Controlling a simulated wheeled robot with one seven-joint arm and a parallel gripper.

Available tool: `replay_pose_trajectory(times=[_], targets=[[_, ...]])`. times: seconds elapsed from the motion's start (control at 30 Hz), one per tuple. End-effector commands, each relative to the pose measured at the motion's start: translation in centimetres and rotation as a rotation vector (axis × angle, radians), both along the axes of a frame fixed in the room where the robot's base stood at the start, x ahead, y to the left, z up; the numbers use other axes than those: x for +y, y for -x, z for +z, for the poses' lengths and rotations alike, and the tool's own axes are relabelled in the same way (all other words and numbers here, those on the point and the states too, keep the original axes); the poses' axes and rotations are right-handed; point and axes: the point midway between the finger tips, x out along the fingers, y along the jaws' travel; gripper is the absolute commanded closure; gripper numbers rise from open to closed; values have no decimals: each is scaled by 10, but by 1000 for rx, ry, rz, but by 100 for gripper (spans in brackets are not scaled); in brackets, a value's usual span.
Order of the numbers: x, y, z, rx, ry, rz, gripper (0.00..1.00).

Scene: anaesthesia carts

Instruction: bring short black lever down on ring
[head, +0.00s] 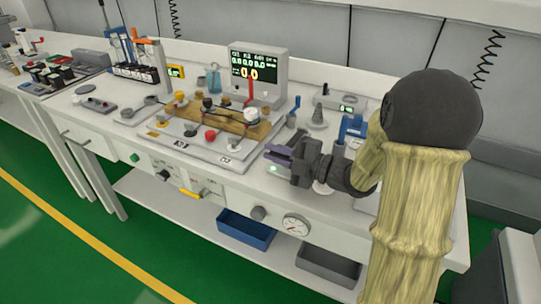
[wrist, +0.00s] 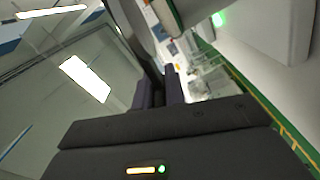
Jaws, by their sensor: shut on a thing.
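My gripper (head: 276,155) is at the right end of the white bench plate, with its two purple-grey fingers pointing left. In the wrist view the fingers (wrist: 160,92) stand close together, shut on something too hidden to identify. A small black knob (head: 207,103) stands on the tan block (head: 232,121), left of and behind my gripper; I cannot tell whether it is the short black lever. A grey ring-like part (head: 152,99) lies on a small plate further left. I cannot tell whether it is the task's ring.
A monitor (head: 258,72) stands behind the tan block. A red knob (head: 210,135) sits in front of the block. A grey cone (head: 317,118) and a blue part (head: 352,128) are close to my arm. A blue bin (head: 246,230) sits on the lower shelf.

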Motion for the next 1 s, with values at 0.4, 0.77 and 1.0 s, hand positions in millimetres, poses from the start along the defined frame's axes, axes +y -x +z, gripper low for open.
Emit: replay_pose_trajectory(times=[0.4,0.77,1.0], targets=[[0,0,1,-1,0,2,66],[-3,2,1,-1,-1,0,66],[-30,18,0,-1,-1,-3,66]])
